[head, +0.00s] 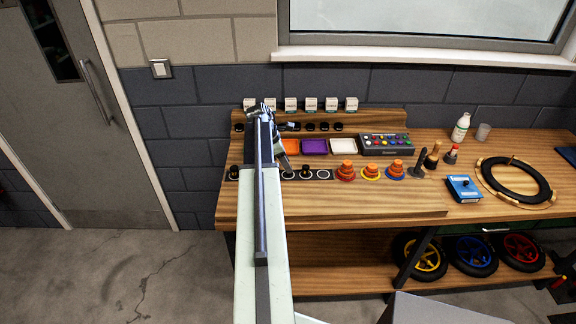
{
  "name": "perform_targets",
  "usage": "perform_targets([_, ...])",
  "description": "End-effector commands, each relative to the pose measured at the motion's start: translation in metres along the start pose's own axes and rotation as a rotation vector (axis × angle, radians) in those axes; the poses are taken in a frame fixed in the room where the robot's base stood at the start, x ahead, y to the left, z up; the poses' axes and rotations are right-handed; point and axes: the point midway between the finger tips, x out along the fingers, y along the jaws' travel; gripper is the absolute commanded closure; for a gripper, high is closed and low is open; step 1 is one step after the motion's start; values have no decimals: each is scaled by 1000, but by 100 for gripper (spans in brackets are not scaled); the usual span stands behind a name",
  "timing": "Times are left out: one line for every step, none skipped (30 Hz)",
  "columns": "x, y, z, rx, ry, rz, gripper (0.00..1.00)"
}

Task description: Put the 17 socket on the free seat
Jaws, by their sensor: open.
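A dark strip with round white-ringed seats (323,174) lies near the bench front. Black sockets stand on it, one left of my arm (235,171) and one to the right (306,170). The rightmost ring looks empty. My arm hides part of the strip. More small black pieces (324,127) stand in a row below the white boxes. Size marks are too small to read, so I cannot tell which socket is the 17. My gripper (284,163) is open, pointing down above the strip just right of my arm; I see nothing held in it.
Orange, purple and white trays (343,146) and a button box (386,144) stand behind the strip. The front bench edge is mostly clear.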

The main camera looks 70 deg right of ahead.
Motion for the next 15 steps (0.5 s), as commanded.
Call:
perform_targets([-22,0,4,-2,0,1,57])
perform_targets([-30,0,4,-3,0,1,57])
perform_targets([-40,0,4,-3,0,1,57])
perform_targets([-47,0,4,-3,0,1,57])
perform_targets([-54,0,4,-2,0,1,57])
perform_targets([-64,0,4,-2,0,0,57])
perform_targets([-70,0,4,-2,0,0,57])
perform_targets([-75,0,4,-2,0,0,57])
perform_targets([-81,0,3,-2,0,0,57])
perform_targets([-85,0,2,-3,0,0,57])
perform_targets([-87,0,2,-3,0,0,57])
perform_targets([-89,0,1,-2,0,0,57])
perform_targets([-90,0,1,-2,0,0,57])
perform_targets([-90,0,0,-2,0,0,57])
perform_targets([-90,0,0,-2,0,0,57])
